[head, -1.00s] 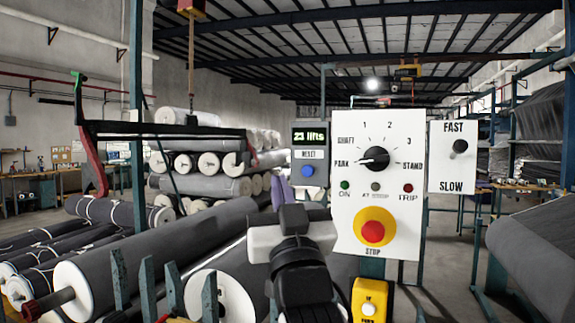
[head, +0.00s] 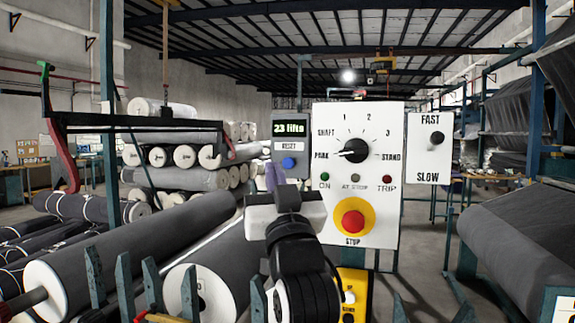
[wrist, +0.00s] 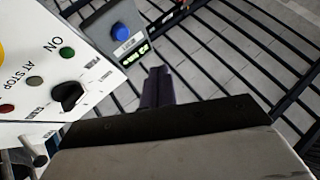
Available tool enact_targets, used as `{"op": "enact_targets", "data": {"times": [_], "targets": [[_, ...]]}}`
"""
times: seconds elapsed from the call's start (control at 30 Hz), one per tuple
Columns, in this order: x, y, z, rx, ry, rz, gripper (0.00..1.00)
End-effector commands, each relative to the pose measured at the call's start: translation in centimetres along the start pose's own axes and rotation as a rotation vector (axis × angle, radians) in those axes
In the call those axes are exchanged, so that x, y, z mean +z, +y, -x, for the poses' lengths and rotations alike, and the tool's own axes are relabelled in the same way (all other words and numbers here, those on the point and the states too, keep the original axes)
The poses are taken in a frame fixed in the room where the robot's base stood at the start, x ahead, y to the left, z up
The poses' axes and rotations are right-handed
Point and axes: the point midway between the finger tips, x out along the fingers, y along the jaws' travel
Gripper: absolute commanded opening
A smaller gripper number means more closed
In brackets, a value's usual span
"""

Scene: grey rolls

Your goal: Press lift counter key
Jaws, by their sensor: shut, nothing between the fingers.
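The lift counter (head: 291,140) is a grey box left of the white control panel, with a lit display reading "23 lifts". Under a RESET label it has a round blue key (head: 289,162), not visibly covered. My gripper (head: 274,176) is shut and empty, its purple fingers pointing up just below and left of the key in the head view. In the wrist view the closed fingertips (wrist: 157,72) are apart from the blue key (wrist: 122,34), which lies up and left of them. The exact depth gap cannot be told.
The white panel (head: 330,118) carries a selector knob (head: 354,150), lamps and a red stop button (head: 353,222) close right of my gripper. A FAST/SLOW switch plate (head: 428,165) stands further right. A yellow button box (head: 352,285) is below. Grey rolls (head: 130,250) fill the left.

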Motion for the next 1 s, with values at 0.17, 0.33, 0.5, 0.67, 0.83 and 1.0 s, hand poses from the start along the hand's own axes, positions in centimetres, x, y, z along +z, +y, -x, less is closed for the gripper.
{"op": "enact_targets", "data": {"times": [0.17,0.33,0.5,0.67,0.83,1.0], "targets": [[1.4,1.4,-1.9,0.001,-0.002,0.000,0.00],[2.2,2.3,-3.2,0.000,-0.001,0.001,0.00],[2.7,2.7,-3.8,-0.001,0.000,0.000,0.00],[2.9,2.9,-4.0,-0.001,0.000,0.000,0.00],[2.9,2.8,-3.9,-0.001,0.000,0.000,0.00],[2.9,2.8,-3.9,-0.001,0.000,0.000,0.00]]}}
